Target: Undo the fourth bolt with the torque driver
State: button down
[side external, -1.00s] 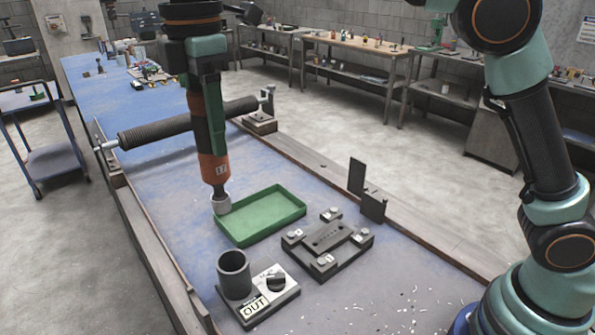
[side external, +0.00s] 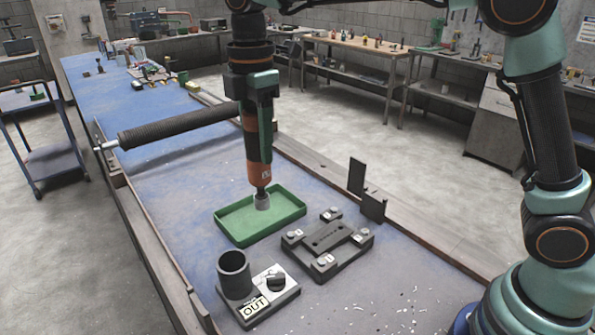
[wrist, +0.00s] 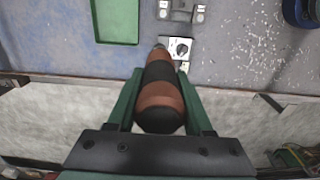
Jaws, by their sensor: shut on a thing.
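My gripper (side external: 260,112) is shut on the torque driver (side external: 253,135), an orange and black tool with a grey socket at its lower end. The driver hangs nearly upright, its socket in front of the green tray in the side view; the exact gap to the tray is unclear. In the wrist view the driver (wrist: 160,88) lies between the green fingers (wrist: 159,80). A dark bolt plate (side external: 327,246) lies right of the tray with bolts at its corners, such as the front one (side external: 325,261). Their number tags are too small to read surely. The socket is apart from the bolts.
The green tray (side external: 240,241) looks empty. A box with a dial (side external: 276,279), a dark cup (side external: 234,272) and an OUT label stands in front of it. A dark upright bracket (side external: 372,205) stands behind the plate. A ribbed roller (side external: 180,130) crosses the blue bench (side external: 165,190). Pale chips lie near my base.

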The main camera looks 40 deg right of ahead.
jog(key=d+f, duration=0.6)
jog(key=f, duration=0.5)
jog(key=shift+d, duration=0.3)
jog(key=shift+f, duration=0.5)
dwell(2.2)
jog(key=shift+s+r, duration=0.1)
jog(key=shift+r, duration=0.1)
dwell(0.9)
